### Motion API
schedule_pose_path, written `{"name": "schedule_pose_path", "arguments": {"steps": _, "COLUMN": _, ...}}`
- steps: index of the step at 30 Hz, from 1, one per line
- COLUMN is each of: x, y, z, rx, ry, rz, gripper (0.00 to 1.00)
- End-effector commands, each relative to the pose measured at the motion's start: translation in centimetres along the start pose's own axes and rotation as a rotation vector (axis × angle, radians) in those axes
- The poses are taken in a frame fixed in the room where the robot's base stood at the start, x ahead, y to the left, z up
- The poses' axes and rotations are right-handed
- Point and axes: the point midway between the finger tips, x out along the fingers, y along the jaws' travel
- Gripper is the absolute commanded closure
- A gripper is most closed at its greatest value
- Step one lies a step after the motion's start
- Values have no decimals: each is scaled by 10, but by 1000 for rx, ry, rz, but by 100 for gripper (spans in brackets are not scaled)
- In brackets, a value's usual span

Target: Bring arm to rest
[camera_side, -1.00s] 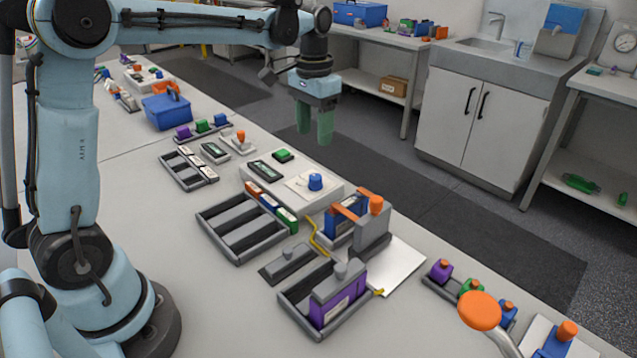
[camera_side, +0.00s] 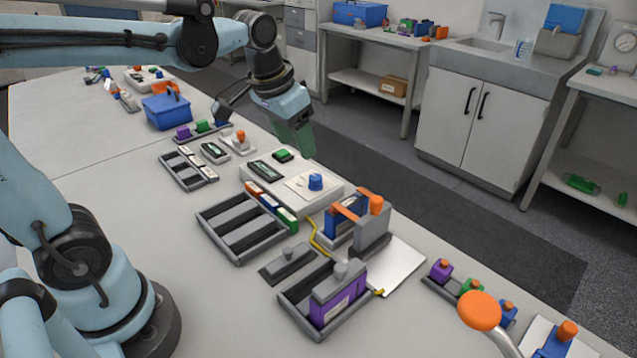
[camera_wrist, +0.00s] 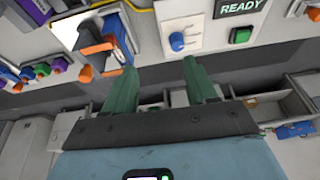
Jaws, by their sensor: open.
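My gripper (camera_side: 303,140) has green fingers and hangs tilted above the table's far edge, behind the white cycler box. In the wrist view my gripper (camera_wrist: 160,85) shows its two green fingers spread apart with nothing between them. The cycler box (camera_side: 333,194) has a blue knob (camera_side: 315,181), a green button (camera_side: 283,155) and a small dark display (camera_side: 265,171). In the wrist view the display (camera_wrist: 241,6) reads READY, with the green button (camera_wrist: 240,36) and blue knob (camera_wrist: 177,41) beside it. A blue battery (camera_side: 345,219) and a purple battery (camera_side: 336,304) sit in grey holders.
A grey slotted tray (camera_side: 238,256) stands in front of the cycler box. A blue bin (camera_side: 166,112) is at the table's far left. Coloured pieces stand in a rack (camera_side: 436,287) at right. A sink cabinet (camera_side: 480,125) stands across the floor.

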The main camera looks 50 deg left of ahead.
Motion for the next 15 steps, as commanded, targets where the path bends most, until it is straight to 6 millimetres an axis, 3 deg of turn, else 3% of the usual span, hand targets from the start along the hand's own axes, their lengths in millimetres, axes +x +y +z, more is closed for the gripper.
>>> {"name": "schedule_pose_path", "arguments": {"steps": 9, "x": 7, "y": 19, "z": 58, "rx": -11, "ry": 214, "rz": 9, "gripper": 43}}
{"name": "schedule_pose_path", "arguments": {"steps": 15, "x": 15, "y": 24, "z": 75, "rx": -16, "ry": 289, "rz": 16, "gripper": 43}}
